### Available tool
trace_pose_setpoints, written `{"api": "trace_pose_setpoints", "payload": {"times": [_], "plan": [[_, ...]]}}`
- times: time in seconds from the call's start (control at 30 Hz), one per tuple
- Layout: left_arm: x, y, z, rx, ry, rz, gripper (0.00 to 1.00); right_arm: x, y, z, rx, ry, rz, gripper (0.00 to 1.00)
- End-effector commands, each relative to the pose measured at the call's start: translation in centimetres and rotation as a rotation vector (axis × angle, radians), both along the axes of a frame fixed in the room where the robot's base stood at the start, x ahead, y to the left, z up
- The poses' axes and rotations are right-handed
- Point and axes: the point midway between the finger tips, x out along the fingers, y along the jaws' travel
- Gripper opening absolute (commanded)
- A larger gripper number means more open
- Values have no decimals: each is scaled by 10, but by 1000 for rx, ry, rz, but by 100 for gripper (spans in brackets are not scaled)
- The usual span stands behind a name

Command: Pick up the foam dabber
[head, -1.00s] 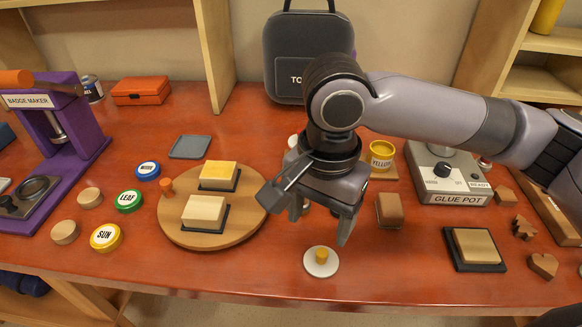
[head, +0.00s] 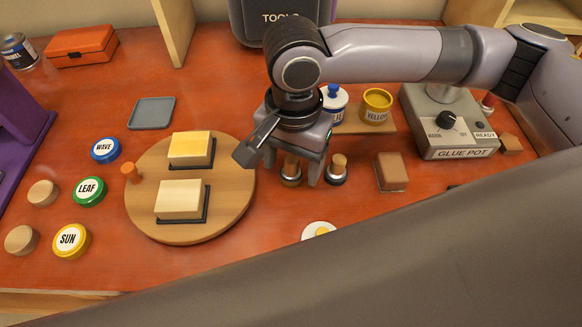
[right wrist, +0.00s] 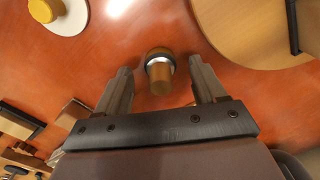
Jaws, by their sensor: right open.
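Two small round tools with wooden handles, metal collars and dark bases stand side by side, a left one (head: 291,168) and a right one (head: 337,168). I cannot tell for sure which is the foam dabber. My right gripper (head: 292,174) points down, open, with its fingers on either side of the left tool in the head view. In the right wrist view, one wooden-handled tool (right wrist: 160,75) stands upright between the open fingertips (right wrist: 161,69), with gaps on both sides. My left gripper is out of view.
A round board (head: 236,205) with two pads is left of the gripper. A white disc with a yellow knob (head: 318,230) is in front. A brown block (head: 391,171) stands right, paint jars (head: 376,106) behind, and a glue pot (head: 447,130) back right.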

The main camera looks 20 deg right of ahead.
Motion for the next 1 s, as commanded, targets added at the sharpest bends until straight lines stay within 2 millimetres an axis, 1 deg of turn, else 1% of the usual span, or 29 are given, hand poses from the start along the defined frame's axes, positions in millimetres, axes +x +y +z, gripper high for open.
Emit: {"api": "trace_pose_setpoints", "payload": {"times": [0.03, 0.1, 0.3, 0.33, 0.37, 0.4, 0.47, 0.5, 0.53, 0.57, 0.6, 0.87, 1.0], "plan": [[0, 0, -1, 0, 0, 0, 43, 0, 0, -5, -1, 1, -1, 70], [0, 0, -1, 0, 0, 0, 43, 0, 0, -8, 0, 0, -1, 70], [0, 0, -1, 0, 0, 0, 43, 0, 0, -9, 0, 0, 0, 70], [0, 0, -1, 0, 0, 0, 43, 0, 0, -9, 0, 0, 0, 67], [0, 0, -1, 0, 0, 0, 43, 0, 0, -9, 0, 0, 0, 57], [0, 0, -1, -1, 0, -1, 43, 0, 0, -9, 0, 0, 0, 44], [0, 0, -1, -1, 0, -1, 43, 0, 0, -9, 0, 0, 0, 24], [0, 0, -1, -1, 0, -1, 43, 0, 0, -9, 0, 0, 0, 11], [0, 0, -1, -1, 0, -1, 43, 0, 0, -9, 0, 0, 0, 9], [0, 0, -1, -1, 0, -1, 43, 0, 0, -8, 0, 0, 0, 9], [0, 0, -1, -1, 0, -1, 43, 0, 0, -8, 0, 0, 0, 4], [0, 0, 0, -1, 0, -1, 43, 1, 0, -6, 0, -1, 0, 4], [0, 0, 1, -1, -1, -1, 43, 1, 0, 5, 1, -2, 0, 4]]}}
